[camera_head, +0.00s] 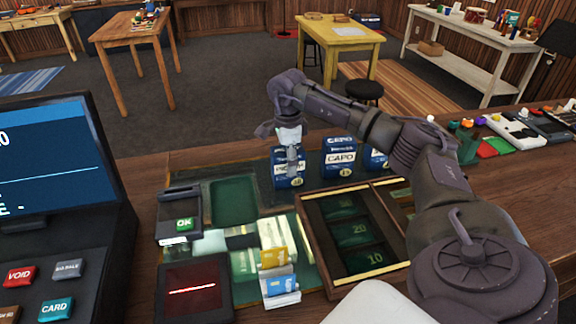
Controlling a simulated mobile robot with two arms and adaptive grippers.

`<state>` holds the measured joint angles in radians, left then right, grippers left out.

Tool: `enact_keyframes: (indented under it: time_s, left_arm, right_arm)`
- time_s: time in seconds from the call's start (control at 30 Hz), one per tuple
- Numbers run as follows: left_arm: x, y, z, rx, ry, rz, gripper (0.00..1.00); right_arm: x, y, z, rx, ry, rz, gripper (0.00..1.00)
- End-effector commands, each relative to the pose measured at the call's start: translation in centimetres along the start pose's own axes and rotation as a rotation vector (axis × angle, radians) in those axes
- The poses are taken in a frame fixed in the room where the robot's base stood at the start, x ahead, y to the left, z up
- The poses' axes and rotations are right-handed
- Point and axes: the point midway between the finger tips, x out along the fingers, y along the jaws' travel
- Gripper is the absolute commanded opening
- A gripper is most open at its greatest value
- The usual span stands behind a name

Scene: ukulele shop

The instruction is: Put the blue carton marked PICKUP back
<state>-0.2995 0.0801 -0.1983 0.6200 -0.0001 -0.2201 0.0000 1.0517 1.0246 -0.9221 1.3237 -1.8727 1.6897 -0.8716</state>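A blue carton (287,180) with a white label stands on the green counter mat, left of the other blue cartons. My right arm reaches in from the right, and its gripper (291,158) points down at this carton, with a finger in front of its label. The label is too small and too covered to read. I cannot tell whether the fingers are closed on the carton. A blue carton marked CAPO (340,170) stands to its right with another carton close behind it. A further blue carton (375,160) is partly hidden by my arm. My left gripper is out of view.
A card terminal with an OK key (183,203), a red-lit scanner pad (193,302) and a small card stand (280,285) are at left and front. An open cash tray (310,232) lies under my arm. A green recess (233,200) left of the carton is empty.

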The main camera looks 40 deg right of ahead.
Motion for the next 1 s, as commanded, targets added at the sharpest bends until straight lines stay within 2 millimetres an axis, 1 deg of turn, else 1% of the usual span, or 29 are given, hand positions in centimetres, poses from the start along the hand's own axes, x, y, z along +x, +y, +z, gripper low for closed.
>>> enact_keyframes:
  time_s: [0.03, 0.3, 0.4, 0.5, 0.7, 1.0]
  left_arm:
    - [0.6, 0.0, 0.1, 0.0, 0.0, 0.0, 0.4]
    - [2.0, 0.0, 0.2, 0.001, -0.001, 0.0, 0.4]
    - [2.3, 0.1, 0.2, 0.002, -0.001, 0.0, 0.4]
    - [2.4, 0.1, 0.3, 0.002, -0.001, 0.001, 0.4]
    - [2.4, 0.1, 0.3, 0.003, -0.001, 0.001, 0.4]
    - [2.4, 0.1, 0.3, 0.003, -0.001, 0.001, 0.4]
  right_arm:
    - [-0.8, -0.1, 0.0, 0.0, -0.003, -0.005, 0.71]
    - [-6.7, -0.1, 0.1, -0.001, -0.003, -0.005, 0.71]
    - [-8.4, 0.0, 0.1, -0.001, -0.003, -0.004, 0.71]
    - [-9.6, 0.0, 0.1, -0.001, -0.002, -0.003, 0.71]
    - [-10.4, 0.0, 0.0, -0.001, 0.0, 0.0, 0.71]
    - [-10.4, 0.0, 0.0, -0.001, 0.0, 0.0, 0.71]
